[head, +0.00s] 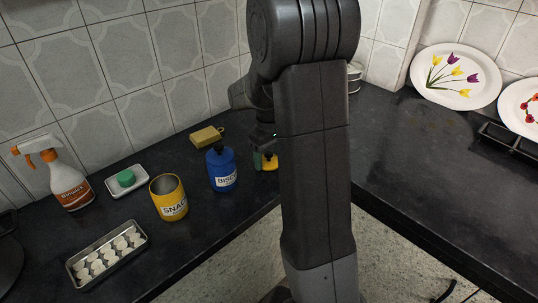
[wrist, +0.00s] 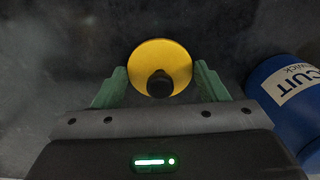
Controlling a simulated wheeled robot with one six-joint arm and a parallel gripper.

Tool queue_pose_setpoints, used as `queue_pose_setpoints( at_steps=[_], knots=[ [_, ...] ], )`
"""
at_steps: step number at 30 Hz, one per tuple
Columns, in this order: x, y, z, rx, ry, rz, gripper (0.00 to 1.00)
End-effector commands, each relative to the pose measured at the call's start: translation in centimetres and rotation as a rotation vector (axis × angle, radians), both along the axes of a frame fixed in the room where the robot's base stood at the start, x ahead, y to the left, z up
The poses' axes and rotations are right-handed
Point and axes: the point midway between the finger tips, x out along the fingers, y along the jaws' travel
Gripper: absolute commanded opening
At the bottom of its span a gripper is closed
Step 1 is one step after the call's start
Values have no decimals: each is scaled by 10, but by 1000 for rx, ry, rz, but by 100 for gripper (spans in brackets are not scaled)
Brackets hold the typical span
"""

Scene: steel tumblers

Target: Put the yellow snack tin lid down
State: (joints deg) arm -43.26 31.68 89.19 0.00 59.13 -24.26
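The yellow snack tin lid (wrist: 145,60) is a round disc with a black knob, seen face-on in the wrist view. My gripper (wrist: 160,68) has its two green fingers at opposite sides of the lid, tips meeting its rim, so it looks shut on the lid. In the head view the lid (head: 271,163) shows beside my arm, right of the blue biscuit tin, partly hidden; whether it touches the counter is unclear. The yellow snack tin (head: 170,203) stands without a lid, its mouth open, left of the blue tin.
The blue biscuit tin (head: 222,171) stands close to my gripper; it shows at right in the wrist view (wrist: 275,105). A yellow sponge (head: 206,137), soap dish (head: 115,190), spray bottle (head: 67,182) and metal tray (head: 82,270) are on the left counter. The right counter (head: 430,170) is largely bare.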

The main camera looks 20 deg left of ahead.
Motion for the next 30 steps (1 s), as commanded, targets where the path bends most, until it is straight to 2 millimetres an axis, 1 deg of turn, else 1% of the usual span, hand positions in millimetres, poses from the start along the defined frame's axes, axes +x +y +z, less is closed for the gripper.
queue_pose_setpoints(
  at_steps=[1, 2, 3, 10, 14, 17, 24, 27, 30],
  knots=[
    [0, 0, 0, 0, 0, 0, 77],
    [0, 0, 0, 0, 0, 0, 83],
    [0, 0, 0, 0, 0, 0, 85],
    [0, 0, 1, 0, 0, 0, 85],
    [0, 0, 8, 1, -1, 0, 85],
    [1, 1, 23, 2, -3, 0, 85],
    [1, 1, 76, 4, -4, 0, 85],
    [1, 1, 96, 3, -3, 0, 85],
    [0, 0, 109, 1, -1, 0, 85]
  ],
)
